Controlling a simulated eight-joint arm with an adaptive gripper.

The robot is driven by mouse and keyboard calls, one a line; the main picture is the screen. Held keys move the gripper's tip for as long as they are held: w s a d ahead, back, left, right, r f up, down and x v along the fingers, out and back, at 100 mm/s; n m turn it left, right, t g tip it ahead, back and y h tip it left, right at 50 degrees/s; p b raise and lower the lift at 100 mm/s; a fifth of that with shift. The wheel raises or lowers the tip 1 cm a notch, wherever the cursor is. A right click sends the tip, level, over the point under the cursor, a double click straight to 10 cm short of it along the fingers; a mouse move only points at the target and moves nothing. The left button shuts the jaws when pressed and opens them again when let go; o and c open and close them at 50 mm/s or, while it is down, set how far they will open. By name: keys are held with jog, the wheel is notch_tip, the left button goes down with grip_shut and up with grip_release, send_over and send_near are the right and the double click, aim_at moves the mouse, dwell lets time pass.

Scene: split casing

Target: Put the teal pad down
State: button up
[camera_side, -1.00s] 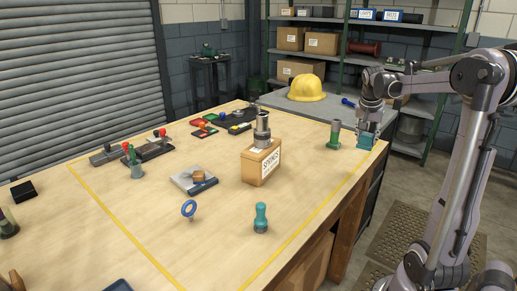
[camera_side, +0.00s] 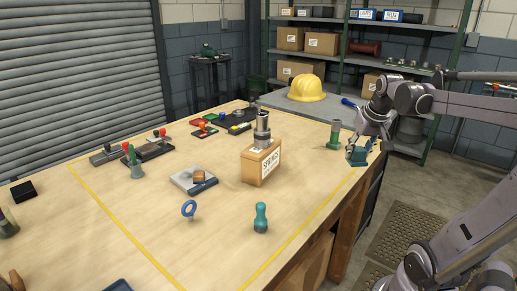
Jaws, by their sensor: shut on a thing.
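The teal pad (camera_side: 357,157) is at the right end of the wooden table, close to its right edge. My gripper (camera_side: 361,146) reaches down from the right and is shut on it. The fingers cover part of the pad, and at this size I cannot tell whether its underside touches the table.
A green post (camera_side: 334,135) stands just left of the pad. A cardboard box labelled springs (camera_side: 261,166), with a metal cylinder (camera_side: 262,130) on top, is further left. A teal knobbed piece (camera_side: 261,218) stands nearer the front. The tabletop between them is bare.

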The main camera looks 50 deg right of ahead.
jog(key=w+a+f, duration=0.1)
jog(key=w+f, duration=0.1)
jog(key=w, duration=0.1)
jog(key=w+a+f, duration=0.2)
jog(key=w, duration=0.1)
jog(key=w+a+f, duration=0.2)
jog(key=w, duration=0.1)
jog(key=shift+w+f, duration=0.25)
jog(key=shift+w, duration=0.1)
jog(key=shift+f, duration=2.1)
jog(key=shift+f, duration=0.15)
jog(key=o, duration=1.2)
jog(key=v, duration=1.2)
jog(key=s+a+f+n+t+y, duration=0.1)
jog(key=a+n, duration=0.3)
jog(key=a, duration=0.5)
jog(key=s+a+f+n+t+y, duration=0.1)
jog(key=a+f+n+t+y, duration=0.1)
jog(key=a, duration=0.7)
notch_tip(320, 180, down, 2)
jog(key=n+t, duration=0.1)
jog(key=n, duration=0.2)
jog(key=shift+a, duration=0.3)
